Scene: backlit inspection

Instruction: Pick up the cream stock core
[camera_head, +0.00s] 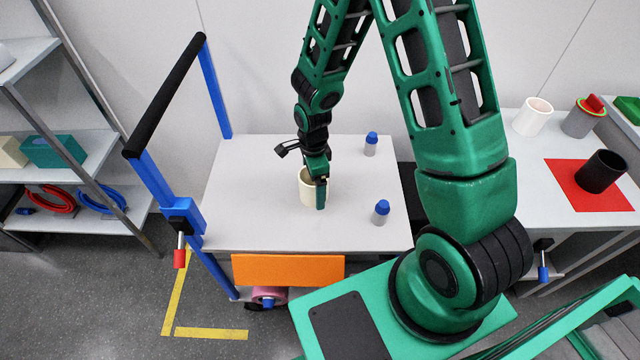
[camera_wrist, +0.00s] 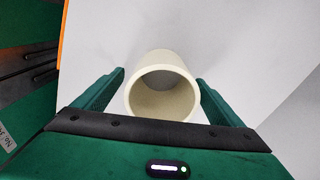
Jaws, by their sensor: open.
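The cream stock core (camera_head: 306,188) is a hollow cream tube standing on the grey top of the trolley (camera_head: 250,215). My gripper (camera_head: 318,190) is over it, pointing down, and hides part of it in the head view. In the wrist view the cream stock core (camera_wrist: 163,85) shows its open round mouth between the two green fingers of my gripper (camera_wrist: 162,92). The fingers are open, one on each side of the tube. I cannot tell whether either finger touches it.
Two blue-capped grey bottles, one behind (camera_head: 371,145) and one nearer (camera_head: 381,212), stand right of the core. A blue handle frame with a black bar (camera_head: 165,95) rises at the trolley's left. A side table at right holds a black cup (camera_head: 600,172) on a red mat (camera_head: 570,180).

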